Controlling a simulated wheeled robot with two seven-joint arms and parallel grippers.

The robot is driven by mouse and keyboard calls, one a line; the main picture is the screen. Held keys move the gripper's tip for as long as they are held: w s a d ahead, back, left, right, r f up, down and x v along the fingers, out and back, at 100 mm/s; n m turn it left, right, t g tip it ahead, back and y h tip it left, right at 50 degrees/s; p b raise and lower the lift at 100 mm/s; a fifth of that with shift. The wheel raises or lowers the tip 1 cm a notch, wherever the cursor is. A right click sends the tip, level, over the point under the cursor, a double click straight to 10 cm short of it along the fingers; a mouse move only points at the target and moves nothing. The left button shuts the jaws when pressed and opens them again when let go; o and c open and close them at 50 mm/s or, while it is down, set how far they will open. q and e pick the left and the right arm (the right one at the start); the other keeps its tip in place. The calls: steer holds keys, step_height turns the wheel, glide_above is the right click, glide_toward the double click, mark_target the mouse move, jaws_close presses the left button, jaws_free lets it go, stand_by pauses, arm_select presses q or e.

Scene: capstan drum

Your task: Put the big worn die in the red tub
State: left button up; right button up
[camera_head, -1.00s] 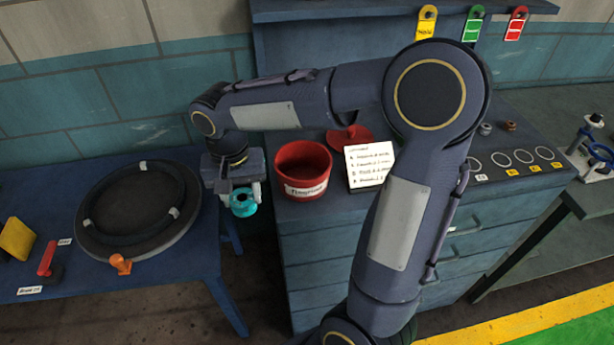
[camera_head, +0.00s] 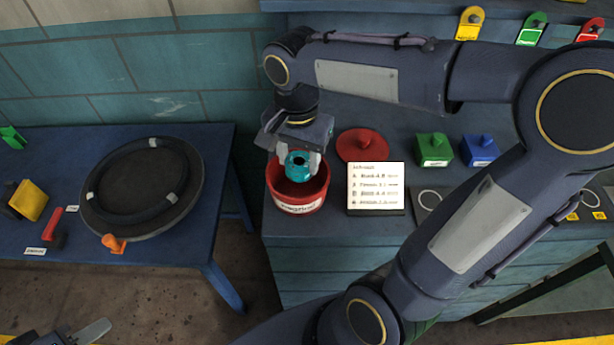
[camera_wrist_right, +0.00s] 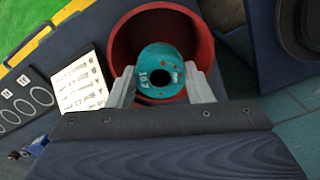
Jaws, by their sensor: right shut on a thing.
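The big worn die (camera_head: 298,166) is a teal ring with a dark central hole and some worn marks. My right gripper (camera_head: 300,167) is shut on it, fingers on either side, with the die over the mouth of the red tub (camera_head: 297,207). The wrist view shows the die (camera_wrist_right: 160,58) between the fingers (camera_wrist_right: 162,85), with the tub's wall (camera_wrist_right: 122,50) around and behind it. How far the die is below the rim is hard to tell. Part of my left gripper (camera_head: 88,334) shows at the bottom left, mostly cut off, apart from these things.
A red lid (camera_head: 362,146) and a written card (camera_head: 376,188) stand right of the tub. Green (camera_head: 433,150) and blue (camera_head: 480,151) blocks with knobs are further right. A round dark turntable (camera_head: 142,190) sits on the left table, with a floor gap between.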

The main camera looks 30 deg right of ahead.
steer(key=shift+a+f, duration=0.25)
steer(key=shift+f, duration=1)
steer(key=shift+d+f, duration=0.15)
steer(key=shift+f, duration=2.1)
steer(key=shift+f, duration=0.1)
steer(key=o, duration=1.4)
